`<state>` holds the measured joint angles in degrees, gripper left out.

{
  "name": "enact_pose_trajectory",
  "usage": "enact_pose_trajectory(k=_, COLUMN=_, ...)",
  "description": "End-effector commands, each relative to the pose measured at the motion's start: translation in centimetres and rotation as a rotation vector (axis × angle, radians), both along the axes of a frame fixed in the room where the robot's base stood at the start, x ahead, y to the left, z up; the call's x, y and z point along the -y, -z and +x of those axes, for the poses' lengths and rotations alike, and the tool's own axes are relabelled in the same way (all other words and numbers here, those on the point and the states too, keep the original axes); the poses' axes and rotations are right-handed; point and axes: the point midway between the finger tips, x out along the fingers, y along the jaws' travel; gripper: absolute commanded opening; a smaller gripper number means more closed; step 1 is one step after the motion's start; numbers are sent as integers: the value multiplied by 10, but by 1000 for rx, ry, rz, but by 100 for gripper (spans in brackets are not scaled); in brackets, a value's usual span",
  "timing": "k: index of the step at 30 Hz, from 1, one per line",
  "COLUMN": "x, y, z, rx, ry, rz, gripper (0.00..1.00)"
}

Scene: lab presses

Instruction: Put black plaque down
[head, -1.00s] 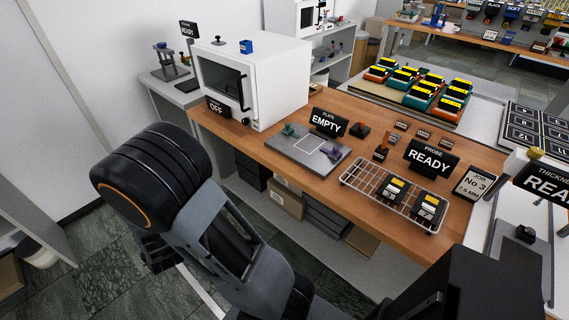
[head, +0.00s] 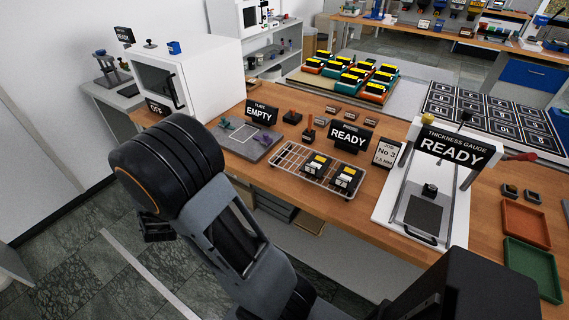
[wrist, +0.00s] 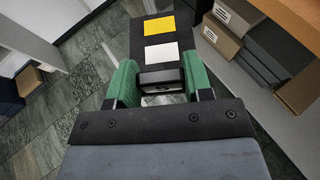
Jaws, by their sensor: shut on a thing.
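My gripper (wrist: 160,77) is shut on a black plaque (wrist: 187,38) in the wrist view. The plaque lies between the green fingers and bears a yellow patch and a white patch. It is held over the floor, in front of the bench. In the head view my arm hides most of the gripper, and the plaque cannot be made out clearly. Two black blocks with yellow and white labels stand on a wire rack (head: 283,171) on the bench.
The wooden bench (head: 375,214) carries a white oven (head: 205,75) marked OFF, a grey plate (head: 233,147) signed EMPTY, a READY probe sign (head: 348,137) and a thickness gauge (head: 411,226) signed READY. An orange tray (head: 525,221) and a green tray (head: 533,268) are at right. Boxes (wrist: 229,18) sit underneath.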

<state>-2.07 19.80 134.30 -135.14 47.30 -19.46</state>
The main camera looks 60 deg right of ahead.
Motion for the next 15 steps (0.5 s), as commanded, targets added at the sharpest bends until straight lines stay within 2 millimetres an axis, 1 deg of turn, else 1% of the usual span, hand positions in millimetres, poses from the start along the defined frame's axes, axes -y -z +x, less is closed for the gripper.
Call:
enact_pose_trajectory(k=1, x=30, y=-16, z=6, rx=8, ry=95, rz=3, gripper=21)
enact_pose_trajectory(k=2, x=47, y=-23, z=8, rx=8, ry=149, rz=1, gripper=21)
enact_pose_trajectory(k=3, x=70, y=-32, z=8, rx=8, ry=226, rz=2, gripper=21)
enact_pose_trajectory(k=4, x=88, y=-39, z=8, rx=8, ry=283, rz=1, gripper=21)
enact_pose_trajectory(k=5, x=105, y=-46, z=7, rx=8, ry=340, rz=1, gripper=21)
enact_pose_trajectory(k=6, x=128, y=-54, z=4, rx=7, ry=414, rz=1, gripper=21)
enact_pose_trajectory(k=8, x=160, y=-65, z=-2, rx=6, ry=520, rz=2, gripper=21)
enact_pose_trajectory(k=9, x=180, y=-72, z=-7, rx=5, ry=587, rz=1, gripper=21)
enact_pose_trajectory(k=12, x=223, y=-88, z=-22, rx=4, ry=736, rz=-1, gripper=21)
enact_pose_trajectory(k=15, x=256, y=-100, z=-37, rx=3, ry=852, rz=-1, gripper=21)
